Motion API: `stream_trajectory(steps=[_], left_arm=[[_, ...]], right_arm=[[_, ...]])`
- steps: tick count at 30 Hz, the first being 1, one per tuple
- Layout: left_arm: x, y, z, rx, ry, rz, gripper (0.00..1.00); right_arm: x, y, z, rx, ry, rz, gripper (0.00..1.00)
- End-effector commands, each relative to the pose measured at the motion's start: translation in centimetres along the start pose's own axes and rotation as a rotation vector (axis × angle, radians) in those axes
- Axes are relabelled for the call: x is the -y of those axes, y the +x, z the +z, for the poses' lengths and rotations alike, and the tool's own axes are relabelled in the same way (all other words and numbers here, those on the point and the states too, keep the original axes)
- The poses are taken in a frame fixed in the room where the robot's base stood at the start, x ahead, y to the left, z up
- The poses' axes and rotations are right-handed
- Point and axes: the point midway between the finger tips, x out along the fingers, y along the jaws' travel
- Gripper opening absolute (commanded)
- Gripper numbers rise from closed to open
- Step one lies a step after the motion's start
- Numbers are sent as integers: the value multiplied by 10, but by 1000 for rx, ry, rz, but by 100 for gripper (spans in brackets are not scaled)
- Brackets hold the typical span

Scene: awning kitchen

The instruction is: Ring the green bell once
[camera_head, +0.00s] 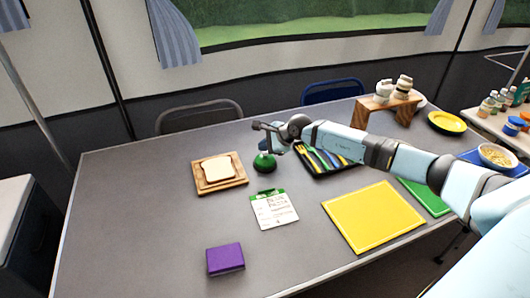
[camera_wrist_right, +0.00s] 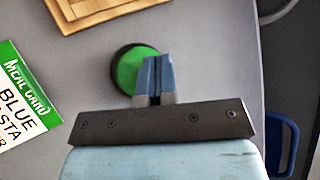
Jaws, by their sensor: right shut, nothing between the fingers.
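The green bell (camera_head: 264,162) stands on the grey table, right of the bread board. In the right wrist view the bell (camera_wrist_right: 127,68) is a green dome on a dark base, partly covered by my fingers. My right gripper (camera_wrist_right: 154,72) is shut with nothing between the fingers. Its fingertips overlap the edge of the bell in that view; I cannot tell whether they touch it. In the head view my right gripper (camera_head: 268,146) is over the bell, its arm reaching in from the right. My left gripper is not in view.
A bread slice (camera_head: 217,168) lies on a wooden board (camera_head: 206,187) left of the bell. A meal card (camera_head: 274,212) lies in front, and a cutlery tray (camera_head: 340,170) is to the right. A purple box (camera_head: 225,259) and yellow mat (camera_head: 373,215) lie nearer.

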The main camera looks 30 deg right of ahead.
Motion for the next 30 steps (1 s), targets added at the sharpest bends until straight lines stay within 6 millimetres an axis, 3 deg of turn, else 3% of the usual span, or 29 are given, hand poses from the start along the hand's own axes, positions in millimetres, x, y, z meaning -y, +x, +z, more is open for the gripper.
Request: stream_trajectory(steps=[30], left_arm=[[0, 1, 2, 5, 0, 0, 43]], right_arm=[[0, -1, 0, -1, 0, 1, 0]])
